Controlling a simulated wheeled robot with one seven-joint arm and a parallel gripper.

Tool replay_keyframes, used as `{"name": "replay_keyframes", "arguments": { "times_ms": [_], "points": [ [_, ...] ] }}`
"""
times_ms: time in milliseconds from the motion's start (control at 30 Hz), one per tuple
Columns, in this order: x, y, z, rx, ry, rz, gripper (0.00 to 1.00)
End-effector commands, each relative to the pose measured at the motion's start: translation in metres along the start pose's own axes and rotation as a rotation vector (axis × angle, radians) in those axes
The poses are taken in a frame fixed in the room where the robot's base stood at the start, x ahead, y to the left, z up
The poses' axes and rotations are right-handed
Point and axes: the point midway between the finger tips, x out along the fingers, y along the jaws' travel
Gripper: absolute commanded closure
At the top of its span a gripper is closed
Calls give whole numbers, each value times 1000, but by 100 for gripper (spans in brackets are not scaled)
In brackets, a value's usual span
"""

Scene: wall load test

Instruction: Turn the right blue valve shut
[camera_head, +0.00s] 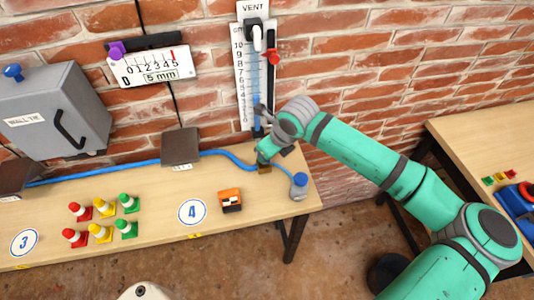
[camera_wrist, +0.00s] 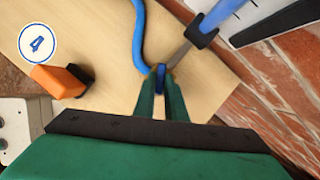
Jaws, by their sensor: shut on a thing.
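The right blue valve shows in the wrist view as a small blue handle (camera_wrist: 160,79) between my two green fingers. My gripper (camera_wrist: 161,75) is shut on it, and the fingers cover much of it. In the head view my gripper (camera_head: 264,164) is near the right end of the wooden bench, just below the foot of the vertical gauge, and hides the valve. A blue hose (camera_head: 228,155) runs along the bench to this spot; it also shows in the wrist view (camera_wrist: 138,35). The handle's exact angle is hard to tell.
The vertical gauge (camera_head: 241,75) with a blue-filled tube stands on the brick wall close by. A blue-capped grey container (camera_head: 299,188) stands at the bench's right edge. An orange-and-black block (camera_head: 230,201) and several small cones (camera_head: 101,233) are on the bench (camera_head: 160,245).

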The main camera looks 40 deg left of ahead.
Motion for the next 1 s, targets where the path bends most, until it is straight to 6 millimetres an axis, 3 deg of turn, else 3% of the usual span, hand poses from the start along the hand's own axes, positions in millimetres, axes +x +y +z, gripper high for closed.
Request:
{"name": "replay_keyframes", "arguments": {
  "times_ms": [500,1000],
  "points": [
    [1,6,-1,393,8,-162,100],
    [2,8,-1,537,9,-220,100]
  ]
}}
